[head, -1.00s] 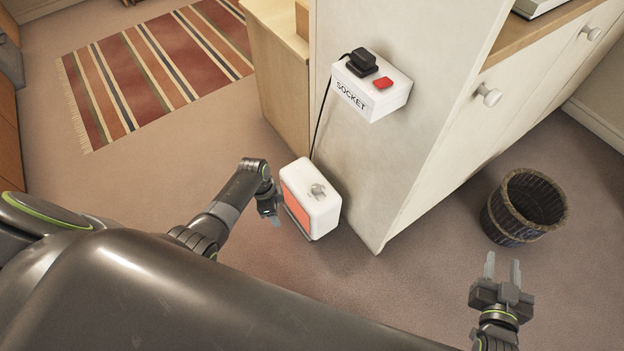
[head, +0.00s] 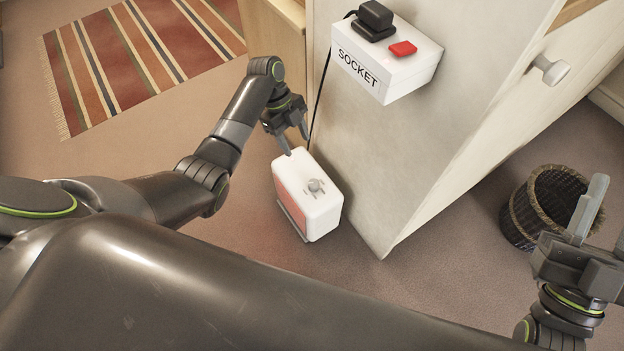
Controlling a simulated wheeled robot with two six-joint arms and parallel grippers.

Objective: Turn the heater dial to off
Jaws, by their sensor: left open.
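The heater (head: 318,212) is a small white box on the carpet against the side of the pale cabinet. Its front face at the left glows dull orange-red. The grey dial (head: 316,186) is on its top face, with small markings too fine to read. My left gripper (head: 295,143) is open and empty, pointing down just above the far left edge of the heater's top, apart from the dial. My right gripper (head: 592,205) is open and empty at the right, in front of the wicker basket and away from the heater.
A white socket box (head: 412,80) marked SOCKET is on the cabinet side (head: 400,160) above the heater, with a black plug (head: 374,20) and a red switch (head: 403,48). A dark cord runs down behind the heater. A wicker basket (head: 530,205) stands at the right. A striped rug (head: 140,60) lies at the far left.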

